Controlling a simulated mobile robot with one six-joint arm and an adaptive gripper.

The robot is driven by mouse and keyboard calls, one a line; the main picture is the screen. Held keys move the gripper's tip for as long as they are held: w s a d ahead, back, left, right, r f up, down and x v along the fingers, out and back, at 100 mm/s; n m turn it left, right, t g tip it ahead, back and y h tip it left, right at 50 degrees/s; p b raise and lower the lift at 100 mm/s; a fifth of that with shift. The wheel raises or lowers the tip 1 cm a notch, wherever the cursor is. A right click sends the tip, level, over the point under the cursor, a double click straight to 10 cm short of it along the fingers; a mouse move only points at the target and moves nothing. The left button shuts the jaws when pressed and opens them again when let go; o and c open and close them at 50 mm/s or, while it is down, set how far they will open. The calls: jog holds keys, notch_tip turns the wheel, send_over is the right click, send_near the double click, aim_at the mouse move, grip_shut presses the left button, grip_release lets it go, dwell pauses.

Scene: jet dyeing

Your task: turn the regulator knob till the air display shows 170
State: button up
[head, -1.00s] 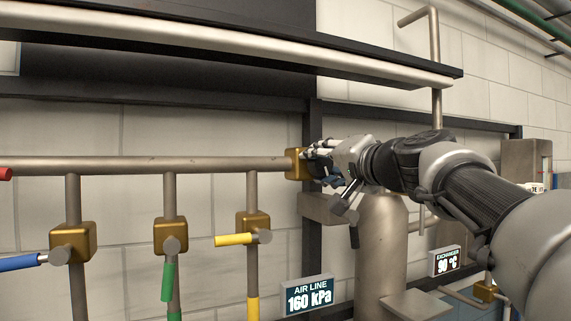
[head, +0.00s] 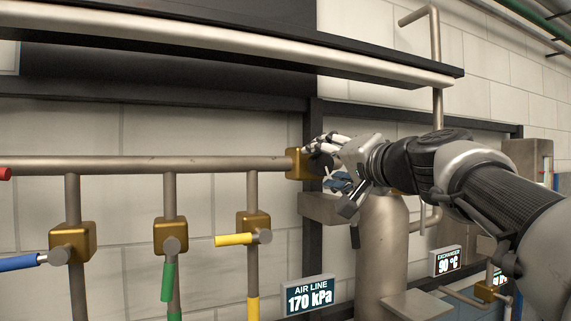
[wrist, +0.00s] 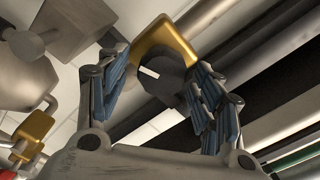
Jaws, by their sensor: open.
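The AIR LINE display (head: 309,297) reads 170 kPa in the head view. The regulator is a brass block (head: 296,163) at the right end of the horizontal pipe. Its dark knob (wrist: 165,84) with a white mark shows in the wrist view, in front of the brass body (wrist: 165,45). My gripper (head: 325,158) is at the regulator, and its hand largely hides the knob in the head view. In the wrist view my gripper (wrist: 160,77) is open, with a blue-padded finger on each side of the knob. Gaps show beside the knob, but I cannot tell whether either finger touches it.
Brass valves with blue (head: 20,262), green (head: 168,287) and yellow (head: 233,240) handles hang left of the regulator. The EXCHANGER display (head: 446,261) reads 90 °C. A grey cylinder (head: 381,255) stands below my arm. A long pipe (head: 230,50) crosses above.

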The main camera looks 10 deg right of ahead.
jog(key=v, duration=0.5)
jog(key=shift+s+d+r, duration=0.1)
jog(key=shift+s, duration=0.25)
jog(key=s+a+f+n+g+b, duration=0.15)
jog(key=s+f, duration=0.25)
jog(key=f, duration=0.6)
jog(key=s+a+f+n+g+h+b, duration=0.1)
jog(key=s+a+f+g+b, duration=0.25)
jog(key=f, duration=0.65)
jog(key=s+a+f+n+g+b, duration=0.15)
jog(key=s+f, duration=0.25)
jog(key=f, duration=0.6)
jog(key=s+d+f+n+g+h+b, duration=0.1)
jog(key=s+f+g+b, duration=0.1)
jog(key=s+f, duration=0.4)
jog(key=s+d+f+n+g+h+b, duration=0.1)
jog(key=s+f, duration=0.5)
jog(key=f, duration=0.6)
jog(key=s+d+f+n+g+h+b, duration=0.1)
jog(key=s+d+f+g+h+b, duration=0.1)
jog(key=f, duration=0.8)
jog(key=s+g+b, duration=0.1)
jog(key=s+b, duration=0.1)
jog(key=s, duration=0.1)
jog(key=shift+s+h, duration=0.3)
jog(key=shift+s, duration=0.1)
